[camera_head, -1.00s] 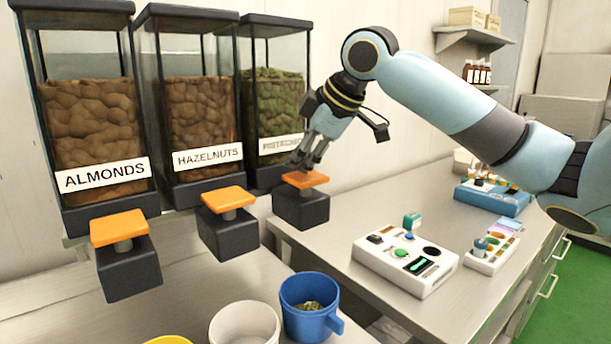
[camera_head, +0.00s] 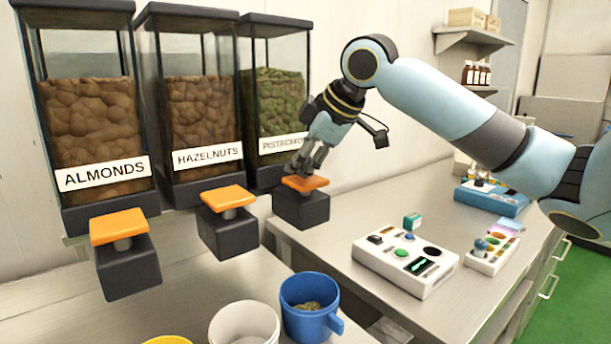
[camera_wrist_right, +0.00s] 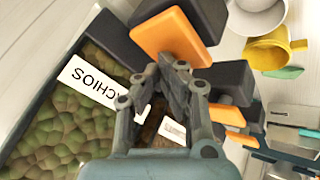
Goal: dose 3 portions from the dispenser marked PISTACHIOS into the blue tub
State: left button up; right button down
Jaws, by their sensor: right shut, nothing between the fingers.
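The PISTACHIOS dispenser (camera_head: 277,100) stands third in the row, with green nuts behind glass; my right gripper partly covers its label. Its orange press plate (camera_head: 306,184) sits on a dark block. My right gripper (camera_head: 302,172) is shut and empty, its fingertips down on this plate. In the right wrist view the shut fingers (camera_wrist_right: 176,68) meet the edge of an orange plate (camera_wrist_right: 168,36). The blue tub (camera_head: 302,326) stands at the bottom of the head view with some nuts inside. My left gripper is not in view.
The HAZELNUTS dispenser (camera_head: 200,110) and ALMONDS dispenser (camera_head: 95,120) stand to the left with their own orange plates. A white tub (camera_head: 243,326) and a yellow one (camera_head: 168,341) stand left of the blue tub. A white control box (camera_head: 405,265) sits on the right counter.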

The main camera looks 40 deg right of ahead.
aim_at(301, 179)
jog(key=shift+f, duration=0.45)
jog(key=shift+r, duration=0.1)
dwell(0.4)
jog(key=shift+r+p, duration=1.4)
jog(key=shift+p, duration=0.05)
notch_tip(301, 179, up, 5)
jog(key=p, duration=0.5)
jog(key=shift+p, duration=0.3)
dwell(1.6)
